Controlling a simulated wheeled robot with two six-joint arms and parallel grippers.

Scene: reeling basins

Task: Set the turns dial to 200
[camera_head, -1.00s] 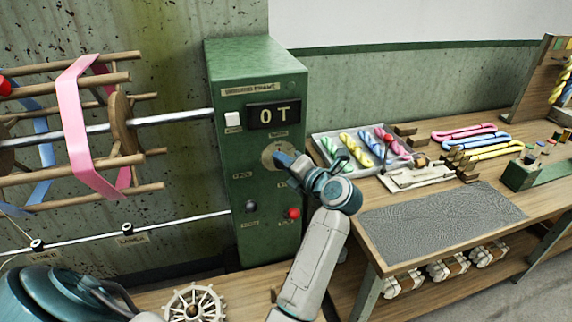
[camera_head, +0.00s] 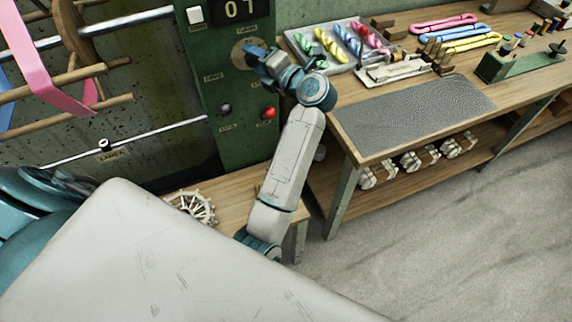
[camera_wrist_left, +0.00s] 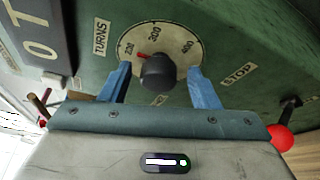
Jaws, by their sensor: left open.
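The turns dial (camera_head: 239,59) is a pale round plate on the front of the green box (camera_head: 217,95). In the left wrist view the dial plate (camera_wrist_left: 178,42) carries several numbers. Its dark knob (camera_wrist_left: 157,73) sits in the middle, with a red pointer (camera_wrist_left: 142,56) turned towards a number that looks like 200. My left gripper (camera_head: 254,54) is at the dial. Its blue fingers (camera_wrist_left: 160,88) are open on either side of the knob, with a gap on both sides. The fingers hide part of the dial in the head view. My right gripper is not seen.
A wooden reel with pink band (camera_head: 45,55) is at left. A workbench with a grey mat (camera_head: 415,112) is at right. Floor (camera_head: 450,240) is clear.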

